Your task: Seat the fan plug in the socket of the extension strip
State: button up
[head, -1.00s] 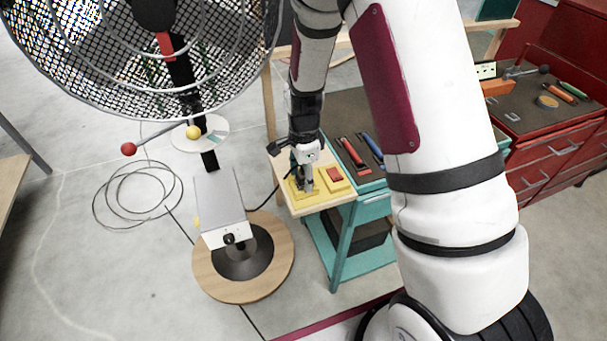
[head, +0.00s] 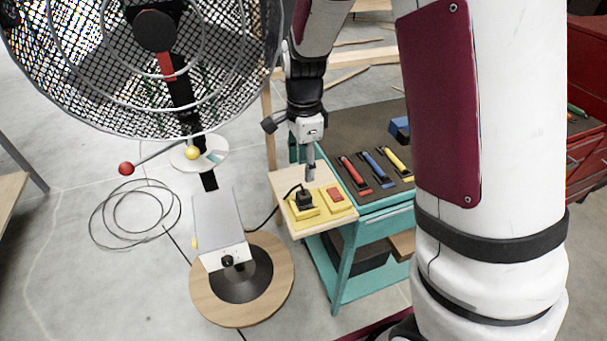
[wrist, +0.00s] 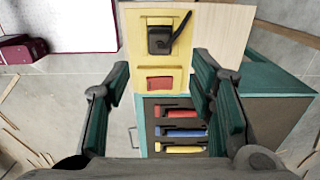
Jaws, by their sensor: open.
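The yellow extension strip (head: 318,203) lies on a pale wooden board at the corner of the teal cart. The black fan plug (head: 304,198) stands upright at the strip's socket end, and its cord leads off left toward the fan. The wrist view also shows the plug (wrist: 160,40) on the yellow strip (wrist: 178,56), with its cord bending up and right. The prongs are hidden, so I cannot tell how deep it sits. My gripper (head: 311,176) is open and empty, above the strip and apart from the plug. The strip's red switch (head: 334,193) is clear.
The fan (head: 150,60) stands at left on a round wooden base (head: 270,305). A coiled cable (head: 135,212) lies on the floor. The cart's dark tray holds red, blue and yellow tools (head: 375,165). A red cabinet (head: 590,160) stands at far right.

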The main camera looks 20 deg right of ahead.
jog(key=s+r+n+t, duration=0.3)
jog(key=s+r+n, duration=0.5)
jog(key=r, duration=0.6)
jog(key=s+r+n+t, duration=0.1)
jog(key=s+r+n, duration=0.2)
jog(key=s+n, duration=0.2)
jog(key=s+r+n+t, duration=0.1)
jog(key=s+r+n, duration=0.2)
jog(key=s+n, duration=0.2)
jog(key=s, duration=0.3)
jog(key=shift+s+t, duration=0.3)
jog(key=shift+s, duration=0.1)
